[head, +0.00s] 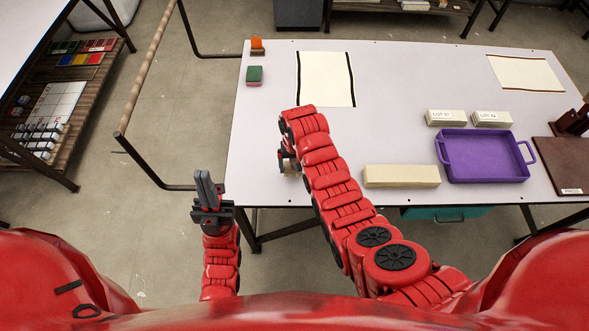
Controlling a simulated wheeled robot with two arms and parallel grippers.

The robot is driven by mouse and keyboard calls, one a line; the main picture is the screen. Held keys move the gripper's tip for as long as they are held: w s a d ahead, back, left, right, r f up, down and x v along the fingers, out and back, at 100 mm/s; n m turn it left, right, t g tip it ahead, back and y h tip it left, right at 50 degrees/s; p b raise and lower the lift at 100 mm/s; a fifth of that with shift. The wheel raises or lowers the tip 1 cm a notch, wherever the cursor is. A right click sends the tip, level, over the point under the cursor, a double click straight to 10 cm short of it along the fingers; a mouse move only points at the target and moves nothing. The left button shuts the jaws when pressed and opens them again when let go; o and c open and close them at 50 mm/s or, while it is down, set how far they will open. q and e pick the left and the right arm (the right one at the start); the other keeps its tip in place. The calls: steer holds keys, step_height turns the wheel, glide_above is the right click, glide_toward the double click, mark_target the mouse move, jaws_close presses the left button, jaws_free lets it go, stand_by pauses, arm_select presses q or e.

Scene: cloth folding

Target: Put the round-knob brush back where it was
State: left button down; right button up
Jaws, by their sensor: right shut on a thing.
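My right gripper (288,162) is over the near left part of the table, its arm reaching across the table's front edge. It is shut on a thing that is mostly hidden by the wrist. Only a small pale piece of it shows under the gripper; it fits the round-knob brush, but its knob and bristles cannot be made out. My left gripper (206,187) is off the table's left side, over the floor, with its grey fingers together and nothing seen between them.
On the white table (400,95) are an orange object (257,46), a green-and-red block (254,75), dark-edged cream sheets (325,80), a long cream block (402,176), two labelled blocks (445,117), a purple tray (486,157) and a brown press (565,160). The table's middle is clear.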

mark_target(295, 171)
steer(key=shift+w, duration=0.15)
steer(key=shift+f+p, duration=0.65)
steer(key=shift+f, duration=1)
steer(key=shift+f, duration=0.2)
steer(key=o, duration=0.9)
